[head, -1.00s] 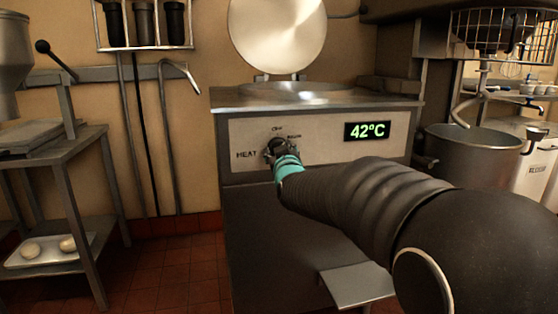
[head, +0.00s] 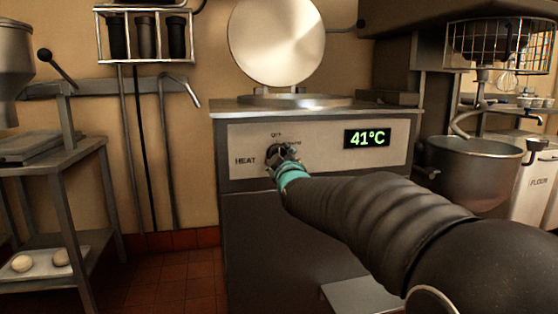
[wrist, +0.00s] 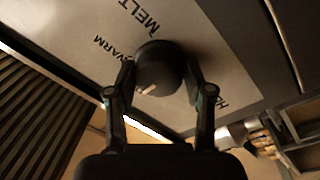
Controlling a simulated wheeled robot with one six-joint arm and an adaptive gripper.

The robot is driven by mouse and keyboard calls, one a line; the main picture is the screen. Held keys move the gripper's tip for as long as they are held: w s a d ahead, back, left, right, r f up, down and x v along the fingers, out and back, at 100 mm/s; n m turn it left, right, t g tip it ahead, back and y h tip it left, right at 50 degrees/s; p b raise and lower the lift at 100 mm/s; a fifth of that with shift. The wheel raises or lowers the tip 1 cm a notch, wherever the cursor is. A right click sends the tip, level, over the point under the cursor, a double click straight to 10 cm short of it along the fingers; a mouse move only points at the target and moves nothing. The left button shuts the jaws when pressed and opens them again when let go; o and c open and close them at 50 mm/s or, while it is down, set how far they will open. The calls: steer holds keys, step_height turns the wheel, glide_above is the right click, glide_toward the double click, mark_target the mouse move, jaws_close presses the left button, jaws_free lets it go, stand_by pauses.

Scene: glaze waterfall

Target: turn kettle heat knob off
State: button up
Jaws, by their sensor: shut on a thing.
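The kettle (head: 300,205) is a metal cabinet with its round lid raised. The dark heat knob (head: 272,153) is on its pale front panel, right of the word HEAT. OFF is printed above the knob. My gripper (head: 285,157) is at the knob and partly hides it in the head view. In the wrist view the round black knob (wrist: 158,65) sits between the two fingers of my gripper (wrist: 157,78), which are shut on it. A pale mark shows at the knob's lower left; MELT and WARM are readable nearby. I cannot tell which setting the mark meets.
A green display (head: 367,139) on the panel reads 41°C. A metal rack (head: 55,165) with a low tray stands at the left. A mixer bowl (head: 474,165) stands at the right. Some tiled floor (head: 185,275) is clear left of the kettle.

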steer(key=shift+r, duration=0.2)
steer(key=o, duration=1.1)
steer(key=shift+d, duration=0.15)
steer(key=shift+f, duration=0.1)
steer(key=s, duration=0.8)
steer(key=s+d+f, duration=0.1)
steer(key=s, duration=0.2)
steer(key=shift+s, duration=0.4)
